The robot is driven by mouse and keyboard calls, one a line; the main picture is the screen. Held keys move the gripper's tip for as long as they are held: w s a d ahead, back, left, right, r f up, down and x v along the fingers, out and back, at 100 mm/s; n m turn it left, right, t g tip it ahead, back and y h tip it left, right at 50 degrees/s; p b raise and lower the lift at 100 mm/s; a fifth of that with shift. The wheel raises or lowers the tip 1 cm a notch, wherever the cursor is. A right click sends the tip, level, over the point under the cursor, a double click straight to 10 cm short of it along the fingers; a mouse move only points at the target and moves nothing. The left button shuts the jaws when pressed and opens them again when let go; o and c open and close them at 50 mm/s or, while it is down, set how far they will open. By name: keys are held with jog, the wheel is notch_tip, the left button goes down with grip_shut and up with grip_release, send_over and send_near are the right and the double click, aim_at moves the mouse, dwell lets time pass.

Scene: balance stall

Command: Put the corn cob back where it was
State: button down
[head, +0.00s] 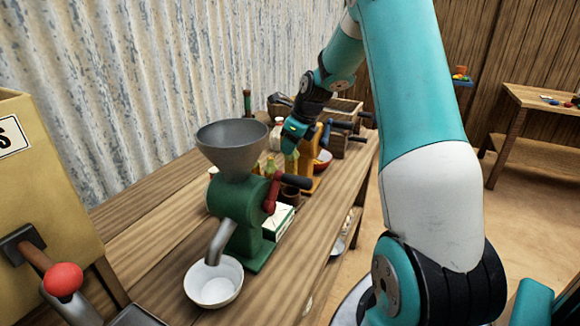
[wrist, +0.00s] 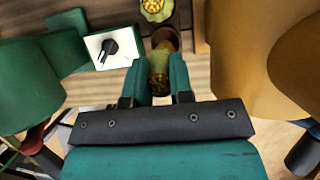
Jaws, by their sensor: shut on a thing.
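My gripper (head: 294,136) is shut on the corn cob, which shows yellow and green just below the fingers in the head view (head: 291,162). In the wrist view the cob (wrist: 158,72) sits between the two teal fingers (wrist: 160,82), seen end-on and partly hidden by them. My gripper is above the table, behind the green grinder. A small brown pot (head: 290,195) stands below it on the table, and its rim shows close beyond the cob in the wrist view (wrist: 168,36). I cannot tell whether the cob touches the pot.
The green grinder (head: 232,205) with a grey hopper and red crank stands close on the left. A white bowl (head: 205,296) sits under its spout. A white-and-green box (head: 276,222) is near the pot.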

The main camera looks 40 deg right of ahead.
aim_at(291, 165)
jog(key=shift+f, duration=3.2)
jog(key=c, duration=1)
grip_release()
jog(key=shift+f, duration=0.1)
jog(key=v, duration=1.2)
jog(key=shift+s, duration=0.1)
